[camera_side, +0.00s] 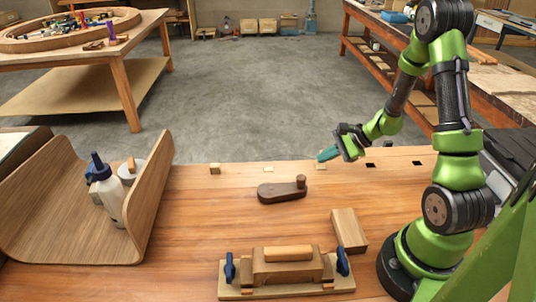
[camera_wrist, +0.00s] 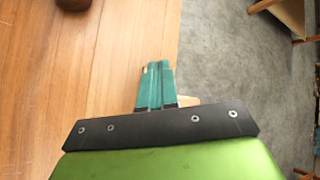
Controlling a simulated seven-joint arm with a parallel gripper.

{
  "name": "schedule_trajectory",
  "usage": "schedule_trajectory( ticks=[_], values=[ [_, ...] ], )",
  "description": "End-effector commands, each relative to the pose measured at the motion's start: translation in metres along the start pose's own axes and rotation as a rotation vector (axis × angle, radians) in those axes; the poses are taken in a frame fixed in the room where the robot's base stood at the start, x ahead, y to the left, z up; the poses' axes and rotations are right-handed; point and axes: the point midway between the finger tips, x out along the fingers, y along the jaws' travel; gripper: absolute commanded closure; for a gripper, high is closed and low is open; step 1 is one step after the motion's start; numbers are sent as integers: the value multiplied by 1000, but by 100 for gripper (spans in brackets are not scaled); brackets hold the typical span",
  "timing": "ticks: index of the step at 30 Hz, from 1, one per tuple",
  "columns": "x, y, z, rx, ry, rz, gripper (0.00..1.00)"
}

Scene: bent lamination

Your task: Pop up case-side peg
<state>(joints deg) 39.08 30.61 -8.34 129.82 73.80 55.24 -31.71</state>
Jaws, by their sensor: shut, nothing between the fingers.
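Several square pegs and holes line the bench's far edge in the side view. The leftmost peg (camera_side: 215,169), on the side of the bent wooden case (camera_side: 120,225), stands up above the bench top. The middle peg (camera_side: 268,169) looks about level with the top. Another pale peg (camera_side: 321,167) lies close to my gripper (camera_side: 320,158), whose teal fingers are shut and empty near the bench edge. I cannot tell whether they touch it. In the wrist view the shut fingers (camera_wrist: 156,65) point along the bench, with a pale patch (camera_wrist: 145,70) partly hidden beside them.
Two dark holes (camera_side: 370,164) are right of my gripper. A dark wooden lever (camera_side: 282,191), a wood block (camera_side: 348,230) and a clamped form (camera_side: 288,268) stand on the bench. A glue bottle (camera_side: 106,192) is inside the case. The bench middle-left is clear.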

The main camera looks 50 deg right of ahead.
Motion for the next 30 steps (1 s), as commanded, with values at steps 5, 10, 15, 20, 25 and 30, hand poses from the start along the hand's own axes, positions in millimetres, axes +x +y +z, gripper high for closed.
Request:
schedule_trajectory(
  ticks=[5, 10, 15, 20, 25, 30],
  values=[
    [0, 0, 0, 0, 0, 0, 100],
    [0, 0, 0, 0, 0, 0, 100],
    [3, 2, -2, 1, 0, 0, 100],
    [6, 4, -4, 1, 0, 0, 100],
    [6, 4, -4, 0, 0, 0, 100],
    [6, 4, -4, 0, 0, 0, 100]
  ],
)
